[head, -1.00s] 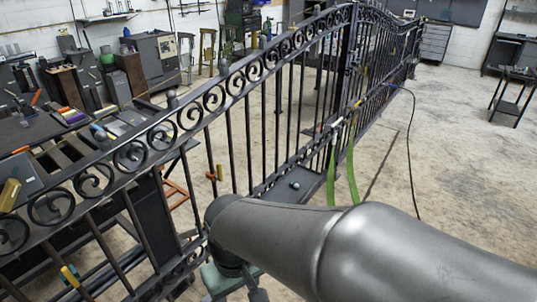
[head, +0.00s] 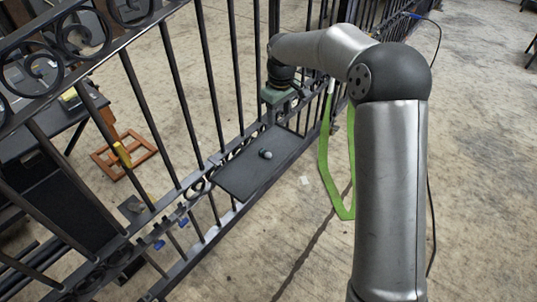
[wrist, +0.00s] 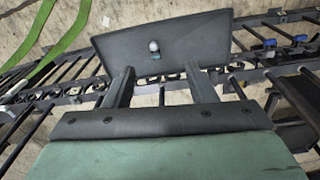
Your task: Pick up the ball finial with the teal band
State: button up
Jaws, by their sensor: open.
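The ball finial (head: 265,153) is a small grey ball on a dark flat tray (head: 240,178) at the gate's lower rails. In the wrist view the finial (wrist: 153,45) shows a thin teal band at its lower side and sits near the middle of the tray (wrist: 190,38). My gripper (wrist: 159,72) is open and empty, its two fingers pointing towards the tray with the finial beyond the tips, between their lines. In the head view my gripper (head: 272,112) is by the gate, beyond the tray's far end; its fingertips are hard to make out.
The black iron gate (head: 208,75) with upright bars runs alongside the tray. Green straps (head: 325,165) hang right of it. Blue clips (head: 159,244) sit on the lower rail at the left. Open concrete floor lies at the right.

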jog(key=w+a+f+n+y+b, duration=0.1)
jog(key=w+a+f+b, duration=0.15)
jog(key=w+f, duration=0.6)
jog(key=b, duration=0.2)
send_over(266, 153)
notch_tip(266, 153, down, 12)
jog(key=shift+d+f, duration=0.1)
jog(key=shift+d, duration=0.05)
jog(key=shift+w+a+f+b, duration=0.1)
jog(key=shift+f+b, duration=0.1)
jog(key=shift+f, duration=1.4)
jog(key=shift+w+a+f+b, duration=0.1)
jog(key=shift+f+b, duration=0.1)
jog(key=shift+f, duration=1.35)
jog(key=shift+r, duration=0.1)
grip_shut()
